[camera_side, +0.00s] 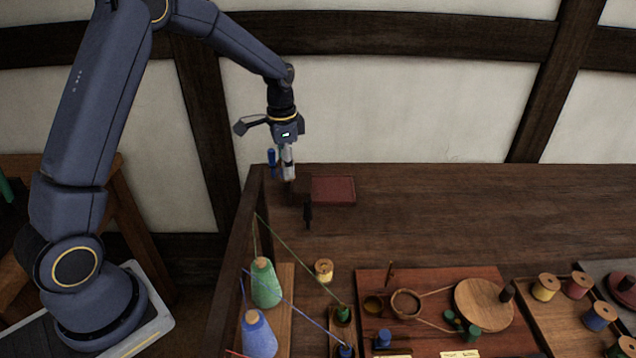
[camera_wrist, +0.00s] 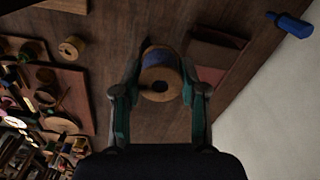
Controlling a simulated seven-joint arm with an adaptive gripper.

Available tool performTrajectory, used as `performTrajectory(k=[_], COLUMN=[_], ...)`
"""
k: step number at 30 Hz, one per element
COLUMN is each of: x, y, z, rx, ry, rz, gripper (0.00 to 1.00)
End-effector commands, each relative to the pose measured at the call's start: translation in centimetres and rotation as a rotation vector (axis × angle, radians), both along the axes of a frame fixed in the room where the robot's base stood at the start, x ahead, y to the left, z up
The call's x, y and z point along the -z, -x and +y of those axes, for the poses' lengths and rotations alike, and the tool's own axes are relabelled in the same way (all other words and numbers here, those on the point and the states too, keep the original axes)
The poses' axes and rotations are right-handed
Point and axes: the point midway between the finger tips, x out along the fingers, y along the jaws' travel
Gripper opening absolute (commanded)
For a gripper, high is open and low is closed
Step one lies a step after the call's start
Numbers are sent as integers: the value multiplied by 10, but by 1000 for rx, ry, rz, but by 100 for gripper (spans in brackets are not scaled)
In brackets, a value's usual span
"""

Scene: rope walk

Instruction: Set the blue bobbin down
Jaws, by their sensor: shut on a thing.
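The blue bobbin (camera_wrist: 158,58), blue thread between pale wooden flanges, shows between the fingers of my gripper (camera_wrist: 160,92) in the wrist view. My gripper is shut on it, one finger on each side, with a flange facing the camera. In the side view my gripper (camera_side: 288,178) hangs over the far left end of the dark wooden table (camera_side: 450,215), left of a dark red tray (camera_side: 333,190). The bobbin is hard to make out there, and I cannot tell whether it touches the table. The tray (camera_wrist: 218,48) also lies right of the bobbin in the wrist view.
A blue bottle-like thing (camera_wrist: 290,24) shows at the upper right. A wooden board (camera_side: 430,285) carries a disc and small bobbins. The table's back right is clear.

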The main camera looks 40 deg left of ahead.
Motion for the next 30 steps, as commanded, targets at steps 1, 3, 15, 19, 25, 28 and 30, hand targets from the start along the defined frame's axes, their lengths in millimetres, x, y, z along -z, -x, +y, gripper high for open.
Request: performTrajectory(k=[1, 3, 15, 19, 25, 28, 30], x=[3, 8, 60, 77, 115, 124, 129], y=[-25, -54, -99, -95, -95, -96, -96], z=[-18, -46, -164, -172, -172, -172, -172], rx=[30, 66, 257, 272, 273, 273, 272], ry=[1, 2, 8, 8, 8, 7, 8], rz=[-3, -4, 19, 29, 27, 26, 25], gripper=[16, 16, 15, 15, 15, 15, 15])
